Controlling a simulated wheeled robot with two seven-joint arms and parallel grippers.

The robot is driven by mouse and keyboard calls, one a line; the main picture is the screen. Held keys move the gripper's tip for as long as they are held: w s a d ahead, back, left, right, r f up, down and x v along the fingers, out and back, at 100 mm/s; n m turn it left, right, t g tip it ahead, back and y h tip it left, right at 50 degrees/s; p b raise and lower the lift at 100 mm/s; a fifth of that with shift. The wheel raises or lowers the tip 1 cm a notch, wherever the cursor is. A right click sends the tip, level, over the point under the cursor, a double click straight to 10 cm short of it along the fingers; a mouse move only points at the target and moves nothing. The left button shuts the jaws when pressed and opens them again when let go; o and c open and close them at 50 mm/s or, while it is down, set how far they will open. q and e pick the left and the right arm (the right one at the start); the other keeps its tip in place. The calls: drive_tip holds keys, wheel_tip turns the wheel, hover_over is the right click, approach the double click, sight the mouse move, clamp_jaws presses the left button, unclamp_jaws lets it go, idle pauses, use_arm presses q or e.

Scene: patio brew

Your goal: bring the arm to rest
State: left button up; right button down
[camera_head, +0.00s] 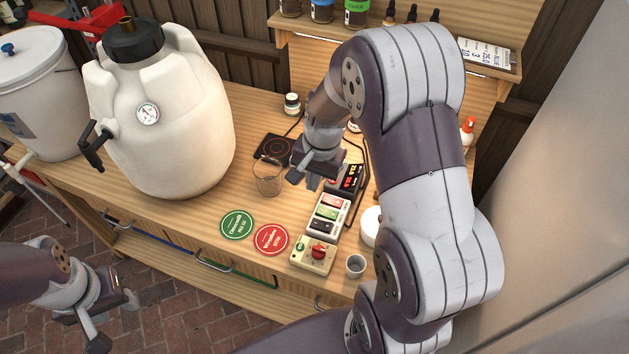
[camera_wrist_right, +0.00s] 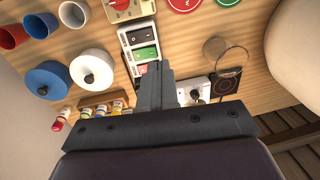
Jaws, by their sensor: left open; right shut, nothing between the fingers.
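My right arm reaches in from the right in the head view and spans over the bench. Its gripper (camera_head: 316,182) is shut and empty, above the bench just right of a clear glass beaker (camera_head: 268,177). In the right wrist view the shut fingers (camera_wrist_right: 154,75) point toward a switch strip (camera_wrist_right: 141,45). My left gripper (camera_head: 108,318) is open and empty at the lower left, over the brick floor and in front of the bench.
A large white keg (camera_head: 185,120) and a white bucket (camera_head: 45,100) stand at the left. Green (camera_head: 237,224) and red (camera_head: 271,240) coasters, a control box with a red knob (camera_head: 313,256) and a small cup (camera_head: 355,266) are near the front edge. A shelf (camera_head: 300,27) holds bottles behind.

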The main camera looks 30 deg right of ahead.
drive_tip(key=s+a+r+n+h+b, duration=0.1)
drive_tip(key=s+a+r+n, duration=0.1)
drive_tip(key=s+a+n, duration=0.3)
drive_tip(key=s+n, duration=0.4)
drive_tip(key=n, duration=0.1)
drive_tip(key=shift+s+a+r, duration=0.15)
drive_tip(key=shift+s+a, duration=0.1)
drive_tip(key=shift+a, duration=0.05)
